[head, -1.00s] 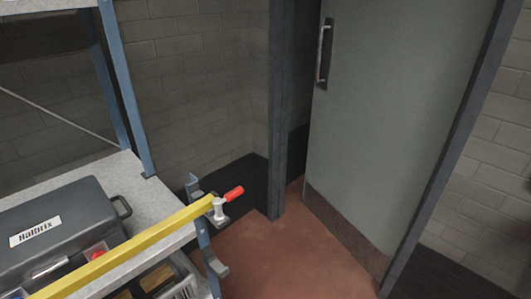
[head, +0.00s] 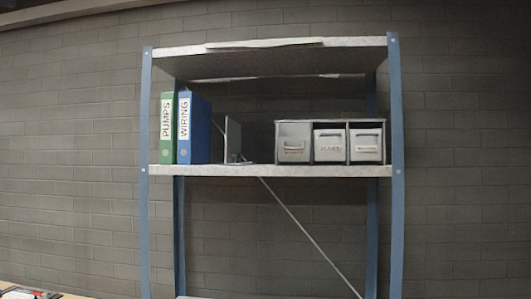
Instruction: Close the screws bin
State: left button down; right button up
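A grey bin unit (head: 384,141) with three bins side by side stands on the right part of the upper shelf. Its left bin (head: 292,133) has a larger-looking front that fills its bay, and it seems to stick out further than the others. Its middle bin (head: 329,135) and right bin (head: 364,137) sit back within the frame. The bin labels are too small to read surely, so I cannot tell which one holds screws. Neither of my grippers is in view.
A green binder marked PUMPS (head: 167,135) and a blue binder marked WIRING (head: 194,128) stand left on the shelf (head: 230,171). A grey bookend (head: 233,140) stands beside them. Blue uprights (head: 397,220) frame the rack. A table corner (head: 30,291) shows at lower left.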

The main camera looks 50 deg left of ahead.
aim_at(294, 144)
jog(key=j+u, duration=0.1)
jog(key=u, duration=1.3)
